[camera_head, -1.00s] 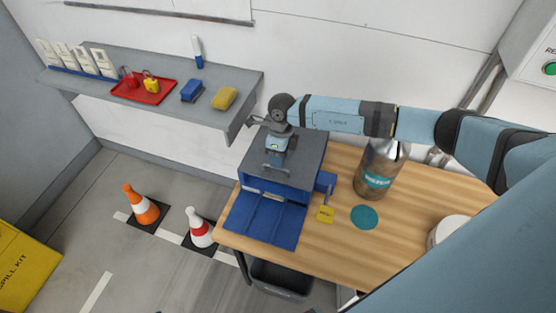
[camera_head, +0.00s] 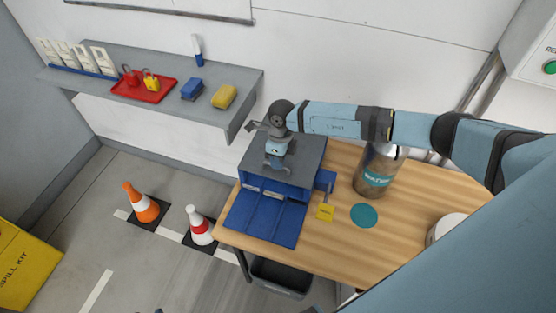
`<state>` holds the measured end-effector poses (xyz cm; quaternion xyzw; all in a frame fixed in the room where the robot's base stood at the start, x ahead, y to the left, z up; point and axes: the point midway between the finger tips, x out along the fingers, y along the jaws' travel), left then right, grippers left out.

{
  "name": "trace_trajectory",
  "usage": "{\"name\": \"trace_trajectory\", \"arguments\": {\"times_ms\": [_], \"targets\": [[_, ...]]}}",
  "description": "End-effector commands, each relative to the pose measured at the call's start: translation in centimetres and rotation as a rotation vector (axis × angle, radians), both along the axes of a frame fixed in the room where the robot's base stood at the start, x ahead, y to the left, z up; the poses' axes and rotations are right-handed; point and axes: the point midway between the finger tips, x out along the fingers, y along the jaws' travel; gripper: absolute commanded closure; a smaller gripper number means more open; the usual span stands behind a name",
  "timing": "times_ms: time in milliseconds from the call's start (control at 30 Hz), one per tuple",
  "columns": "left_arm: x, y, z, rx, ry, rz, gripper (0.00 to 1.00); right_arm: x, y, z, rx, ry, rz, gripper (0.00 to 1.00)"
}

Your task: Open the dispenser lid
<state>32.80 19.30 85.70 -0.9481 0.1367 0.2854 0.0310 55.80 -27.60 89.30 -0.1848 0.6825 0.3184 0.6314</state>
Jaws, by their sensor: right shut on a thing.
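The blue dispenser (camera_head: 269,213) stands on the left end of the wooden table. Its dark grey lid (camera_head: 308,152) lies over the back part and looks closed. The blue front part is uncovered. My right gripper (camera_head: 276,167) points down at the middle of the lid and is shut on the lid's handle, which it mostly hides. My left gripper is not in view.
A grey wall shelf (camera_head: 240,93) is at the left. Cones (camera_head: 200,226) stand on the floor.

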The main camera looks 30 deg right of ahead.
Motion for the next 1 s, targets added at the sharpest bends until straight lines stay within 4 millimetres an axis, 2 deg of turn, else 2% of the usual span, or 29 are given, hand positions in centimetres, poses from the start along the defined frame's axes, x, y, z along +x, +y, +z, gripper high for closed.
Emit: {"name": "trace_trajectory", "arguments": {"times_ms": [233,467,700,1000], "targets": [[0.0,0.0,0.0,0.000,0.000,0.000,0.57,0.4,-0.5,1.9,0.057,0.049,-0.001,1.00],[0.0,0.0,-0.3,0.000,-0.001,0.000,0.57,1.5,-1.7,5.6,0.184,0.162,-0.004,1.00],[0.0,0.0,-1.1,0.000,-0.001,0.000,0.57,3.6,-4.0,10.1,0.200,0.175,-0.002,1.00],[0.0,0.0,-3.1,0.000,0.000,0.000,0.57,6.9,-7.8,14.2,0.198,0.174,-0.006,1.00]]}}
